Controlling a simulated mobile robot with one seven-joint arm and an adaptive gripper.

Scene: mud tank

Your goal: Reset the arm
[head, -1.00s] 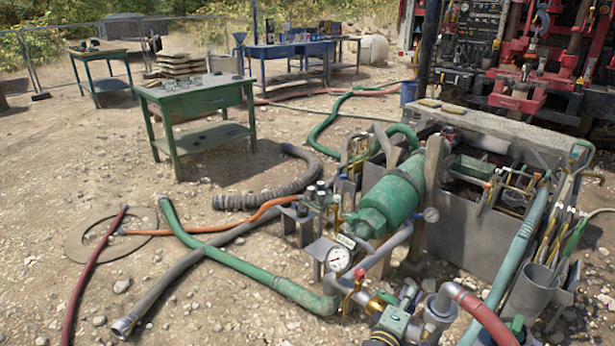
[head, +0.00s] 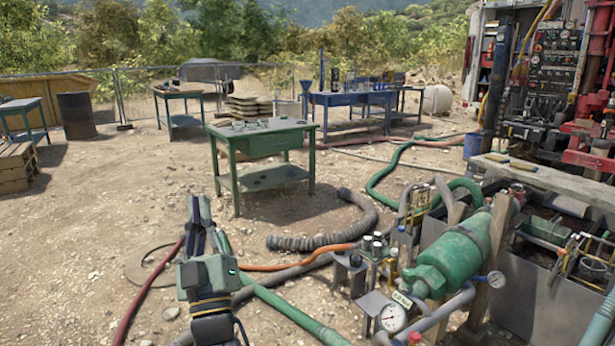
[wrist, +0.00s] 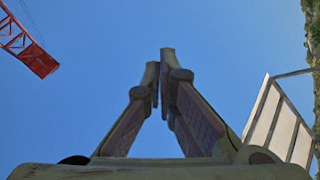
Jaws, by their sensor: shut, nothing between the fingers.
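My gripper (head: 199,212) stands upright in the lower left middle of the head view, over the gravel and in front of the green table. In the wrist view my gripper (wrist: 161,52) points up at blue sky, its two fingers meeting at the tips. It is shut and holds nothing. It hides part of the hoses behind it.
A green table (head: 262,140) with small items stands beyond my gripper. To the right are a green pump (head: 455,255), a pressure gauge (head: 393,318) and a metal tank (head: 535,300). A green hose (head: 290,312) and a grey corrugated hose (head: 320,240) lie on the gravel. Open ground lies left.

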